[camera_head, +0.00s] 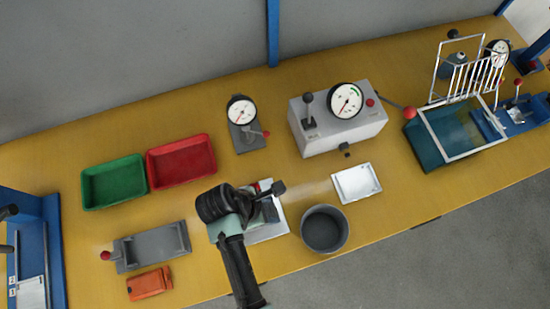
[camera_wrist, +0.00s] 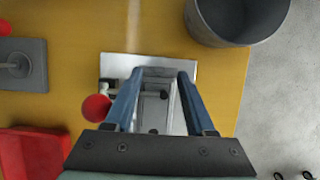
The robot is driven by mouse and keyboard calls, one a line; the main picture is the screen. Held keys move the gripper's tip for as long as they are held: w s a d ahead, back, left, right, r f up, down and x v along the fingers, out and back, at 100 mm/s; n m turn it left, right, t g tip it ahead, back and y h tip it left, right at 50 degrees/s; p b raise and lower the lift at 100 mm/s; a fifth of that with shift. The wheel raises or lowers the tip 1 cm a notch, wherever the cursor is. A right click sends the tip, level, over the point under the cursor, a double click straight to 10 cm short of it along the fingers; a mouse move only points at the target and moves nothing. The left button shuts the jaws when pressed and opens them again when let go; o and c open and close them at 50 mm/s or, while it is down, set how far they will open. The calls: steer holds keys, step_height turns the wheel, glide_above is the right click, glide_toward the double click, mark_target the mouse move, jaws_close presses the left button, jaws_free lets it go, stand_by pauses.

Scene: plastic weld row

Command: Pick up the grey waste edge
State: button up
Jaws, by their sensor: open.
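My gripper (camera_wrist: 162,74) is open, its two blue fingers pointing down over a small fixture. The fixture has a pale metal base plate (camera_wrist: 118,66) and a red ball knob (camera_wrist: 96,108) left of the fingers. A grey piece (camera_wrist: 154,108) shows between the fingers; I cannot tell whether it is the waste edge or part of the fixture. Nothing is visibly gripped. In the head view my arm and gripper cover most of the fixture, and its base plate (camera_head: 268,233) shows beside them. No separate grey waste edge can be made out there.
A grey round bin (camera_head: 325,229) stands close right of the fixture; it also shows in the wrist view (camera_wrist: 238,18). A white plate (camera_head: 357,183), a gauge box (camera_head: 340,130), a dial stand (camera_head: 243,126), red (camera_head: 181,160) and green (camera_head: 114,182) trays stand around.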

mark_target(275, 211)
steer(key=shift+x, duration=1.5)
steer(key=shift+c, duration=0.3)
jaws_close()
